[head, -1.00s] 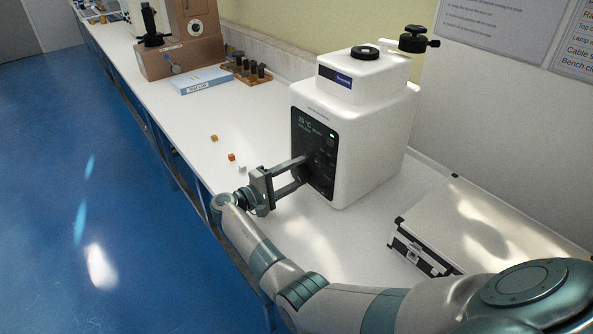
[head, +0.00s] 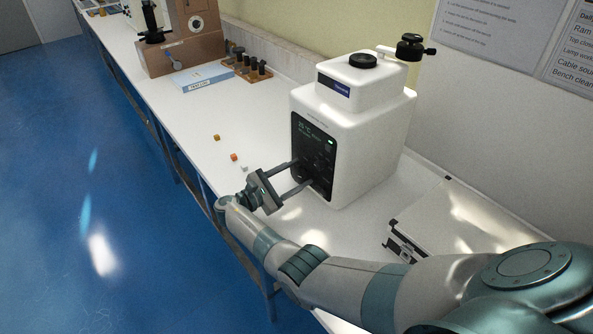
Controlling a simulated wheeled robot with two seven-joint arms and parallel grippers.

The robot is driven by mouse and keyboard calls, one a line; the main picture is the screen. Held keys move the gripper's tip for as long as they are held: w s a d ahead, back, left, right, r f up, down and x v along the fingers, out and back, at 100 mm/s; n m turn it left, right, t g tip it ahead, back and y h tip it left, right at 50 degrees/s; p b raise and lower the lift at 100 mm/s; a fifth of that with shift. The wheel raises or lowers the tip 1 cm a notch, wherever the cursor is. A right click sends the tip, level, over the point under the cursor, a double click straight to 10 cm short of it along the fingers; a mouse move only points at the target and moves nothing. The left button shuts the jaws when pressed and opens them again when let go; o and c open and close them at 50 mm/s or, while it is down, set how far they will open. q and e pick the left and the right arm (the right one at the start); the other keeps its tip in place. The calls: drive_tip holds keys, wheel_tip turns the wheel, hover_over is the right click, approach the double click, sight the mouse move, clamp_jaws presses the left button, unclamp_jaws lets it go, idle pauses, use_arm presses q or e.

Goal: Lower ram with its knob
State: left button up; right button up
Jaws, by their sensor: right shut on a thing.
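A white machine (head: 362,140) stands on the bench, with a dark front panel (head: 313,150) and a small lit display. A black cap (head: 363,61) sits on its top, and a black-knobbed part (head: 411,46) stands out on an arm at its upper right. My right gripper (head: 304,174) reaches the lower part of the panel from the left, its two fingers against it. It is shut on what seems to be a dark knob there, mostly hidden by the fingers and shadow. I cannot see the ram. My left gripper is out of view.
A silver case (head: 470,215) lies right of the machine. Small coloured cubes (head: 234,157) lie on the bench to the left.

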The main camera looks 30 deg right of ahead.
drive_tip(key=n+p, duration=0.1)
drive_tip(key=n, duration=0.1)
drive_tip(key=shift+r+n, duration=0.2)
drive_tip(key=shift+n, duration=0.2)
drive_tip(key=n+p, duration=0.2)
drive_tip(key=n, duration=0.1)
drive_tip(key=shift+n, duration=0.3)
drive_tip(key=n+p, duration=0.1)
drive_tip(key=n, duration=0.1)
drive_tip(key=shift+f+n, duration=0.1)
drive_tip(key=shift+n, duration=0.3)
drive_tip(key=shift+f+n, duration=0.1)
drive_tip(key=shift+n, duration=1.4)
drive_tip(key=o, duration=1.1)
drive_tip(key=shift+c, duration=0.2)
